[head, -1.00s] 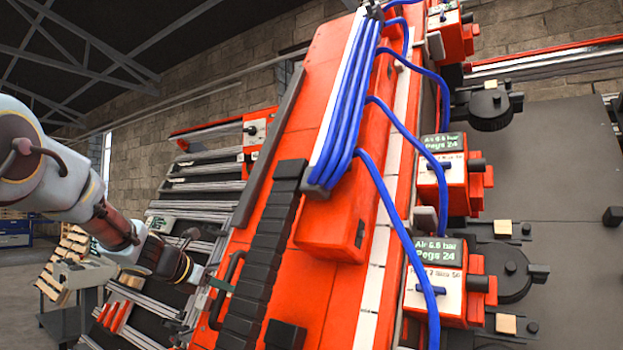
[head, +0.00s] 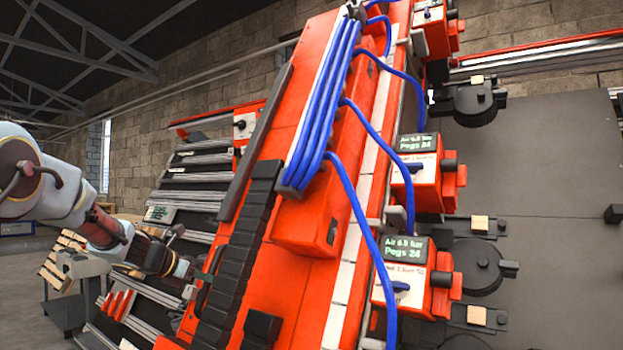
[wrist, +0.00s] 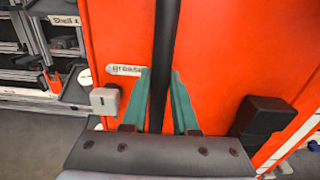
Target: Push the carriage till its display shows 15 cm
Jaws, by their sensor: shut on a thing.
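The orange carriage (head: 283,120) is a long tilted body in the middle of the head view. Its orange face (wrist: 220,50) also fills most of the wrist view. A dark bar handle (wrist: 165,45) stands off that face. My gripper (wrist: 161,72) is shut on the handle, with one green finger on each side of it. In the head view my gripper (head: 196,272) is at the left side of the carriage, small and partly hidden. I cannot make out a centimetre reading in either view.
Orange peg heads with displays (head: 405,248) reading "Air 6.5 bar, Pegs 24" line the right side. Blue hoses (head: 320,110) run to them. A dark table (head: 560,150) with black round clamps (head: 475,265) lies at right. A rack of rails (head: 190,180) stands at left.

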